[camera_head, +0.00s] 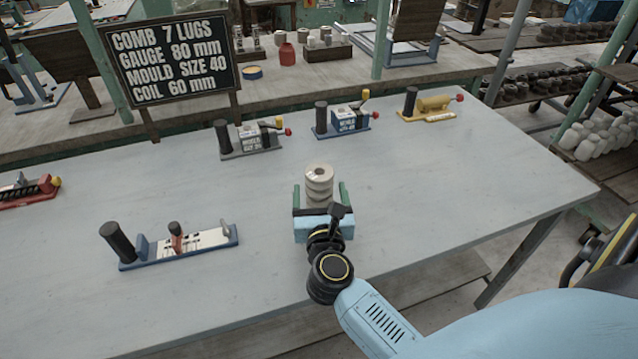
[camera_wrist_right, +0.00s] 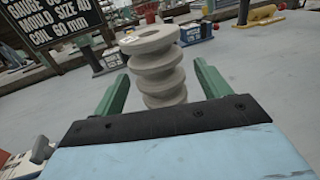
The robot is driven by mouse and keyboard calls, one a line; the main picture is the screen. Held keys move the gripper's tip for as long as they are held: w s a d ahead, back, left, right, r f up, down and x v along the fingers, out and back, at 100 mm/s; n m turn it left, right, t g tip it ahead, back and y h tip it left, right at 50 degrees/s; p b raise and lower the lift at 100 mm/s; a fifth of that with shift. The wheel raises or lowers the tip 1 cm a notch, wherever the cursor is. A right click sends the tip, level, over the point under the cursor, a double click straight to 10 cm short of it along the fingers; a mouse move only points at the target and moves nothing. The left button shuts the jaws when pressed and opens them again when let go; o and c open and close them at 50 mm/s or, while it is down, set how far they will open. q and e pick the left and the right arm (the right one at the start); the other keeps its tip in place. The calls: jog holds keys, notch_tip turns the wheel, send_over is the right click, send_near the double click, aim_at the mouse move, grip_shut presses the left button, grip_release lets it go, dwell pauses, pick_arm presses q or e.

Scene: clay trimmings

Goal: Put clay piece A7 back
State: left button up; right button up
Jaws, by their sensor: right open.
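A pale ridged clay piece (camera_head: 319,172) stands upright on the grey table near the middle; it is also large in the right wrist view (camera_wrist_right: 154,62). No A7 mark is readable on it. My right gripper (camera_head: 320,190) is open, with its green fingers on either side of the piece. In the right wrist view, narrow gaps show between the piece and both fingers (camera_wrist_right: 160,78). The lower part of the piece is hidden behind the gripper body. My left gripper is not in view.
A sign (camera_head: 172,62) reads comb 7 lugs, gauge 80 mm, mould size 40, coil 60 mm. Grey (camera_head: 252,138), blue (camera_head: 343,122) and yellow (camera_head: 430,107) fixtures stand along the back. A blue-based fixture (camera_head: 190,242) lies front left, a red one (camera_head: 28,192) far left. The table's right side is clear.

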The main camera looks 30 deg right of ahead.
aim_at(320, 199)
jog(key=v, duration=0.4)
dwell(0.4)
